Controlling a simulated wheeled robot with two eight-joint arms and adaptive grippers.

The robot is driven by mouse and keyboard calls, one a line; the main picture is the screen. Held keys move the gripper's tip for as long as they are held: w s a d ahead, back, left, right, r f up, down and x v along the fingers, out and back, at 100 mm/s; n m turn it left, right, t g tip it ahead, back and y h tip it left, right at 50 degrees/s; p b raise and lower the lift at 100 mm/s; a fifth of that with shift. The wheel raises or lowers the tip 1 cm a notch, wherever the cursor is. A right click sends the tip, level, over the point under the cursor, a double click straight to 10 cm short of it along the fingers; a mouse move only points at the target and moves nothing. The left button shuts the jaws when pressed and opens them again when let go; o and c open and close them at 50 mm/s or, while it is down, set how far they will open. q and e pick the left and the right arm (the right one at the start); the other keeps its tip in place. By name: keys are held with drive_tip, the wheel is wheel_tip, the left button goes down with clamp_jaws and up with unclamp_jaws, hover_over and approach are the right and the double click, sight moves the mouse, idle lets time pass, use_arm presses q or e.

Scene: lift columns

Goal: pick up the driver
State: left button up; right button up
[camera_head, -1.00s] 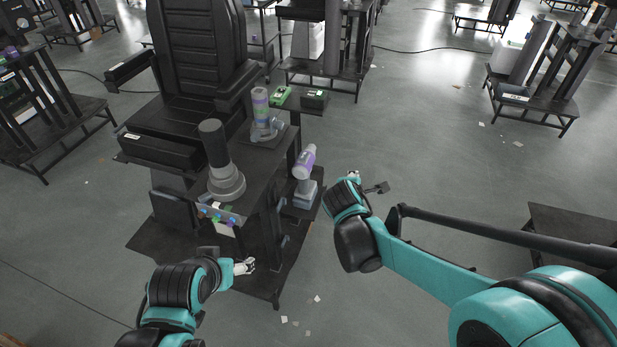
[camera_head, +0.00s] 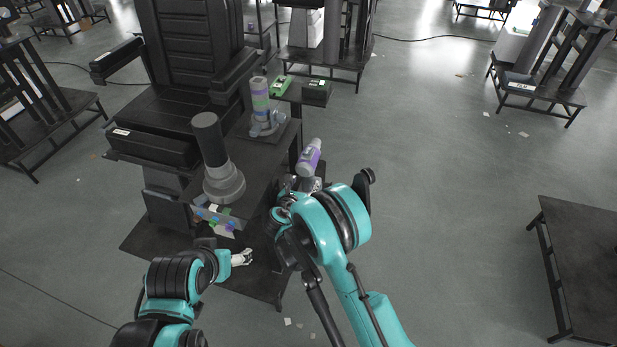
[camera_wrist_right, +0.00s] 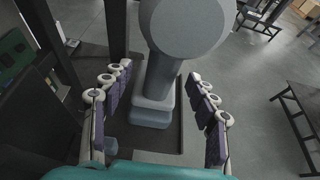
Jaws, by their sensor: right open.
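In the right wrist view the driver (camera_wrist_right: 163,85) shows a round grey end, a grey handle and a blue-grey base. My right gripper (camera_wrist_right: 160,74) is open, with one row of finger pads on each side of the handle and gaps visible to both. My left gripper (camera_head: 243,257) is low in front of the dark stand, away from the driver; its finger opening is too small to judge.
A grey cylinder on a round base (camera_head: 224,184) stands on the dark table left of the driver. Open floor lies to the right, with a dark bench (camera_head: 590,260) beyond.

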drive_tip(key=b+x, duration=0.2)
drive_tip(key=x, duration=0.3)
drive_tip(key=shift+w+d+f, duration=0.25)
drive_tip(key=shift+w, duration=0.15)
drive_tip(key=shift+r, duration=0.15)
drive_tip(key=shift+c, duration=0.3)
clamp_jaws()
